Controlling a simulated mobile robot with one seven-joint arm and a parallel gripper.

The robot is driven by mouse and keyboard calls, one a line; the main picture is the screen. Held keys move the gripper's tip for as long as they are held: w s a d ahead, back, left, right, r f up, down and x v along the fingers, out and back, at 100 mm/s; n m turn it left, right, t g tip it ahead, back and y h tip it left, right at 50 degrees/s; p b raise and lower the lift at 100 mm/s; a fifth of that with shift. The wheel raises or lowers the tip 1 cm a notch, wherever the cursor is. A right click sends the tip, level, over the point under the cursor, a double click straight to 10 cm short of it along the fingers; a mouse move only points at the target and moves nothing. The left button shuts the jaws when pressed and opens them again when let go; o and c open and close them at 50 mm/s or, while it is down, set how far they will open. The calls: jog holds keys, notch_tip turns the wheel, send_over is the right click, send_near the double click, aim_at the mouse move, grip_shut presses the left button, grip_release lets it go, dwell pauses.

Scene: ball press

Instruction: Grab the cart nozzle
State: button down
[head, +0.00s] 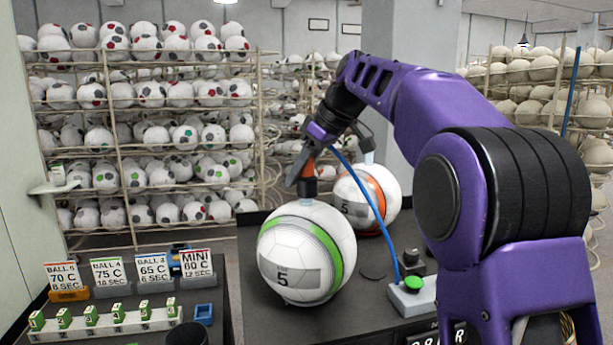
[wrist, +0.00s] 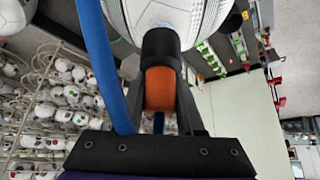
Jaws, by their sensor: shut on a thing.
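The cart nozzle is a black and orange cylinder; its orange band (wrist: 160,88) and black end show clearly in the wrist view. My gripper (wrist: 165,62) is shut on it, with a finger on each side. In the head view my gripper (head: 304,176) holds the nozzle upright just above the white ball with a green stripe (head: 335,262), marked 5. I cannot tell whether the nozzle's tip touches the ball. A blue hose (head: 381,215) runs from near my gripper down to a grey box with a green button (head: 414,285).
A second ball with an orange stripe (head: 377,192) stands behind on the dark table. Price-like cards (head: 108,272) and a white rack (head: 103,322) of small green pieces stand at the left. Ball-filled shelves (head: 150,132) line the back.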

notch_tip(320, 180, up, 8)
jog(key=shift+w+r+p, duration=0.1)
jog(key=shift+p, duration=0.95)
jog(key=shift+r, duration=0.85)
